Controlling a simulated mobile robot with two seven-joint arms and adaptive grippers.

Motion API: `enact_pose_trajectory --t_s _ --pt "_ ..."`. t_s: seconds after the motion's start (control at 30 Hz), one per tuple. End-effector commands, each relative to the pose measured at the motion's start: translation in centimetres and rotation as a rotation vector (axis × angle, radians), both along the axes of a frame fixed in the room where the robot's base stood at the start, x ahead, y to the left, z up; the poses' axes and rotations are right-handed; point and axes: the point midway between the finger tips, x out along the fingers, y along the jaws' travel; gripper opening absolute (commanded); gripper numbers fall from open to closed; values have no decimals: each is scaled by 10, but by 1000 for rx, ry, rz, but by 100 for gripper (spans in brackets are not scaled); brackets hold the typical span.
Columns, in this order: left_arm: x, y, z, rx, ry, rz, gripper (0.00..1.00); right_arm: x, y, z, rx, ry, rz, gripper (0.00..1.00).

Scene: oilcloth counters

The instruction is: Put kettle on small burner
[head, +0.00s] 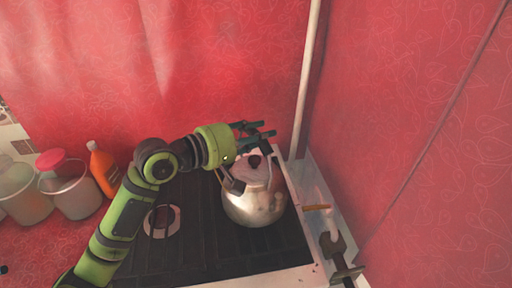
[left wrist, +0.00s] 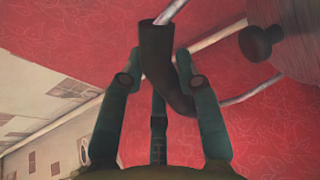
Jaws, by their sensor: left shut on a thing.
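A shiny metal kettle (head: 254,206) with a pinkish lid and dark knob is over the right part of the dark stove (head: 210,255). My left gripper (head: 262,134) reaches over the kettle's top from the left. In the left wrist view the fingers (left wrist: 165,85) are shut around the kettle's dark handle (left wrist: 158,62), and the lid knob (left wrist: 256,43) shows at upper right. I cannot tell whether the kettle's base touches the grate. A pale ring-shaped burner area (head: 161,221) shows at the stove's left. Burners under the kettle are hidden. My right gripper is not in view.
An orange bottle (head: 102,170) and clear containers (head: 72,187), one with a red lid, stand left of the stove. A pale vertical pipe (head: 305,80) and a pipe with a valve (head: 335,245) run along the right side. Red patterned walls close the back and right.

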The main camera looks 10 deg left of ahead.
Motion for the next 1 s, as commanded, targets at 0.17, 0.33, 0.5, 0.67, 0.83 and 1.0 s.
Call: enact_pose_trajectory --t_s 0.17,0.33,0.5,0.67,0.83,1.0 --pt "5 6 -2 -6 -9 3 0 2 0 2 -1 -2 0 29" --pt "5 6 -24 -7 -4 2 0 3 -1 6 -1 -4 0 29" --pt "5 6 -38 -7 -9 2 0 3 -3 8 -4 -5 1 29" --pt "5 6 -40 -6 -12 2 0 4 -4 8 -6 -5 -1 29" --pt "5 6 -41 -6 -11 2 0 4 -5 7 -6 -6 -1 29" --pt "5 5 -47 -1 0 1 57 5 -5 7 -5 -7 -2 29"
